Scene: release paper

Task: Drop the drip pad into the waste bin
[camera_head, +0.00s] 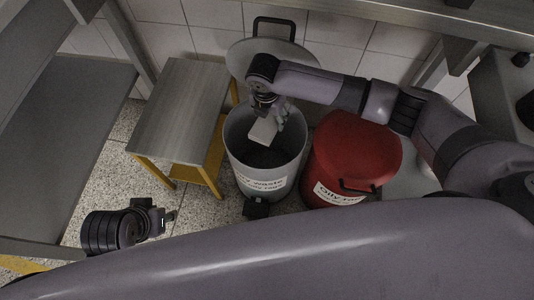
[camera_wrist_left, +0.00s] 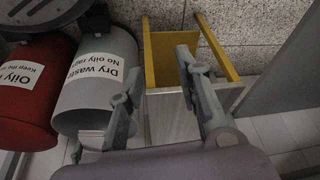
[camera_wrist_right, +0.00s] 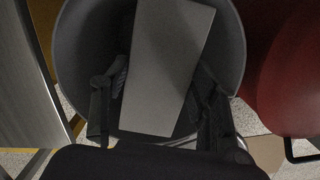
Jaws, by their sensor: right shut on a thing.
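The drip pad (camera_head: 263,131) is a pale flat rectangular piece, shown large in the right wrist view (camera_wrist_right: 168,65). My right gripper (camera_head: 268,112) is shut on it, with a finger on either side, and holds it over the open mouth of the grey waste bin. The waste bin (camera_head: 247,165) has a "Dry waste" label and its lid (camera_head: 240,60) stands tipped up behind it. It also shows in the left wrist view (camera_wrist_left: 85,105), with a pale edge at its mouth. My left gripper (camera_wrist_left: 160,95) is open and empty, left of the bin in the head view (camera_head: 168,216).
A red bin (camera_head: 355,140) labelled "Oily" stands shut, close to the right of the grey bin. A low metal-topped stand (camera_head: 180,100) with yellow legs is at the left of the grey bin. A grey bench (camera_head: 60,140) fills the far left.

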